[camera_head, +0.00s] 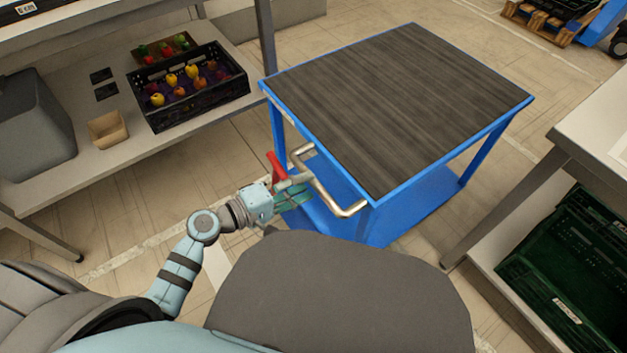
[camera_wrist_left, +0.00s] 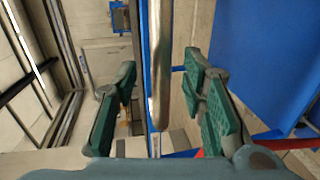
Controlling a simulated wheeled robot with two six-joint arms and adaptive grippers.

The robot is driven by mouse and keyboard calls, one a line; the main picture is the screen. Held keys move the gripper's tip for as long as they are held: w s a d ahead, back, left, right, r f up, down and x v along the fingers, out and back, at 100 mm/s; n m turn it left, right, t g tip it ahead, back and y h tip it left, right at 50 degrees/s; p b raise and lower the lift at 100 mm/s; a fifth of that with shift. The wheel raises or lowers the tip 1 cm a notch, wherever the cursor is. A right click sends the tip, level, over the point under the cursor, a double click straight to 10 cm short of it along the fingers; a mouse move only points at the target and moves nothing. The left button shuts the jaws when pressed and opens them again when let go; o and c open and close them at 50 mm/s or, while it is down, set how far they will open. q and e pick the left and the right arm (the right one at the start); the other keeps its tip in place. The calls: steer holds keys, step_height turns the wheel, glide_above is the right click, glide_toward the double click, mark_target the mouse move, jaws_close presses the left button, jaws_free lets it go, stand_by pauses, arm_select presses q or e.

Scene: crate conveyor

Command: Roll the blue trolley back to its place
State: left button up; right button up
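The blue trolley (camera_head: 400,220) stands in front of me, with a dark wood-grain top (camera_head: 400,95) and a blue lower shelf. A bent metal handle (camera_head: 332,200) juts from its near left side. My left gripper (camera_head: 297,187) is at the handle's left part. In the left wrist view the handle's bar (camera_wrist_left: 160,60) runs between the spread green fingers of the gripper (camera_wrist_left: 163,85), with gaps on both sides. A red part (camera_head: 274,165) shows beside the gripper. My right gripper is not in view.
A shelf unit (camera_head: 60,190) on the left carries a black crate (camera_head: 195,117) of apples or peppers and a small brown box (camera_head: 107,131). A white table (camera_head: 600,130) with a green crate (camera_head: 575,270) below stands close on the right. Floor shows behind the trolley.

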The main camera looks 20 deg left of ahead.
mark_target(313, 181)
arm_select(q)
steer(key=x, duration=0.3)
steer(key=shift+w+d+f, duration=0.1)
steer(key=shift+w+d, duration=0.1)
steer(key=shift+w, duration=0.05)
jaws_close()
